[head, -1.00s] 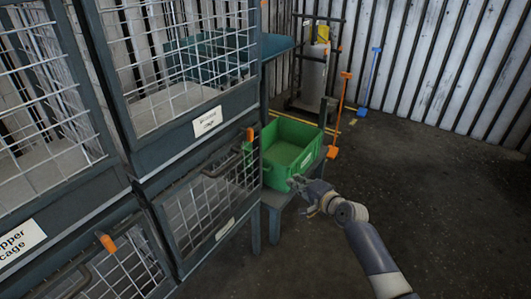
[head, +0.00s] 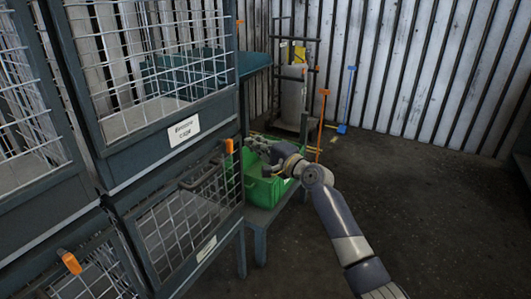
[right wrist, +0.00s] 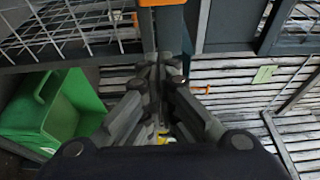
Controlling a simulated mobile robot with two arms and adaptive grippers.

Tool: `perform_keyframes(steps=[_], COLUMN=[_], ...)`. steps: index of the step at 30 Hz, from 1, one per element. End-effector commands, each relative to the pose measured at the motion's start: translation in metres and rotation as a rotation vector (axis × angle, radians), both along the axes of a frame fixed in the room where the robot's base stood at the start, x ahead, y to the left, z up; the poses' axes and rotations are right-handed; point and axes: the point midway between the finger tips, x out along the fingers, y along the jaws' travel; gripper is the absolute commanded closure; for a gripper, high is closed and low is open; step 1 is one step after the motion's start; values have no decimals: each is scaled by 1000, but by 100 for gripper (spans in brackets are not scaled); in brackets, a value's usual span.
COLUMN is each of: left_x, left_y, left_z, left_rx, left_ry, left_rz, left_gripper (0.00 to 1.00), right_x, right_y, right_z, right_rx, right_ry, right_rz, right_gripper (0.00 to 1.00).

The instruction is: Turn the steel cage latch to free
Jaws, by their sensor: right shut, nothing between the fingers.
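A cage latch with an orange end (head: 229,146) stands upright at the right edge of the cage fronts, by the lower mesh door (head: 185,222). It also shows in the right wrist view as an orange block (right wrist: 162,3) at the top. The labels are too blurred to tell which cage is the steel one. My right gripper (head: 254,147) is just right of this latch, apart from it in the head view. Its fingers (right wrist: 160,62) are shut and empty, pointing toward the latch. Another orange-ended latch (head: 69,262) is at the lower left. My left gripper is not in view.
A green bin (head: 262,190) sits on a low stand (head: 258,216) under my right gripper. An upper mesh cage with a white label (head: 184,130) is above the lower door. A trolley (head: 293,95) and orange and blue poles stand behind. The floor at right is clear.

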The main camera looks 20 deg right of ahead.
Motion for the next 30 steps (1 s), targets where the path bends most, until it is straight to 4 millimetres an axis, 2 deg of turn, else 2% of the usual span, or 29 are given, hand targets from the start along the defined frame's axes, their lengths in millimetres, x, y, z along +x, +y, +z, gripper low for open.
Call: perform_keyframes(steps=[3, 9, 16, 30], left_x=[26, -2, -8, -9], left_y=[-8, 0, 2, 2], left_z=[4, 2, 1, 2], left_rx=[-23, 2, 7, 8], left_ry=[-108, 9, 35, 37], left_rz=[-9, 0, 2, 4], left_gripper=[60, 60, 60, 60], right_x=[17, 0, -9, -9], right_y=[6, 26, 36, 37], right_z=[-1, 0, 0, 0], right_rx=[2, 2, 0, 2], right_ry=[0, 1, 1, 3], right_rz=[0, 2, 0, -1], right_gripper=[100, 100, 100, 100])
